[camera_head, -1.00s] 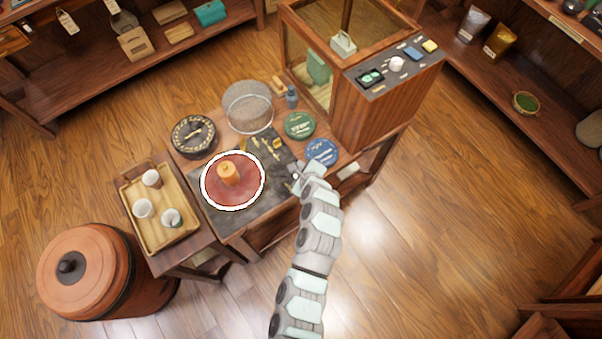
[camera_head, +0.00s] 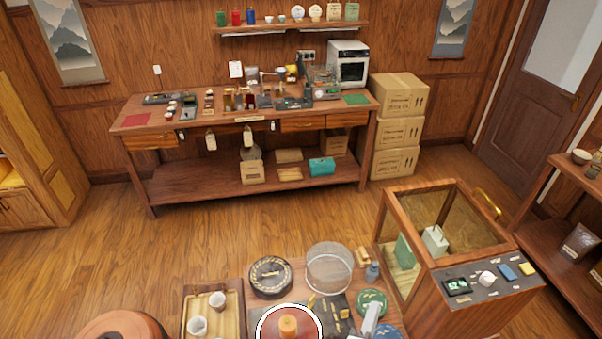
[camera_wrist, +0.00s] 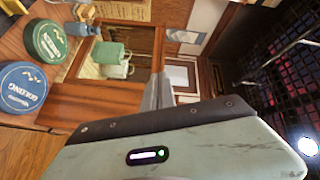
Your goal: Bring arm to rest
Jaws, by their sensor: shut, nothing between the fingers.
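My gripper's grey fingers (camera_wrist: 157,92) show closed together in the wrist view, with nothing between them. Behind them is the glass-sided wooden cabinet (camera_wrist: 118,90) holding pale green canisters.
The cabinet (camera_head: 450,252) stands right of the arm. A mesh cover (camera_head: 329,268), a black round tin (camera_head: 270,276) and a cup tray (camera_head: 188,312) are to its left. A green tin (camera_wrist: 47,41) and a blue tin (camera_wrist: 22,88) are near the gripper. Open floor lies behind.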

